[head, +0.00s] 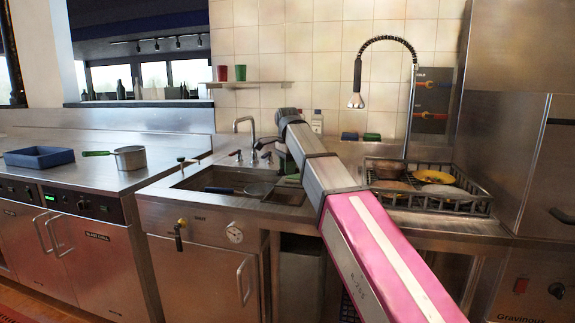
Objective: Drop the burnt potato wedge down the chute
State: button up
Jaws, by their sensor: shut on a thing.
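My arm reaches from the lower right to the back of the sink. My gripper (266,150) is small at its far end, beside the sink taps, above the back right part of the sink (196,182). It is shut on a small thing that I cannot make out. I see no burnt potato wedge clearly anywhere, and I cannot pick out a chute. My arm hides part of the counter and wall behind it.
A blue tray (40,157) and a steel pot (130,158) with a green handle stand on the left counter. A dish rack (430,200) with a yellow plate (435,177) is right of my arm. A spray tap (356,100) hangs above. The left counter's front is clear.

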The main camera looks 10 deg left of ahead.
notch_tip(320, 180, down, 6)
jog(key=shift+r, duration=0.1)
dwell(0.4)
jog(key=o, duration=1)
notch_tip(320, 180, up, 10)
jog(key=shift+f, duration=0.15)
jog(key=shift+r, duration=0.55)
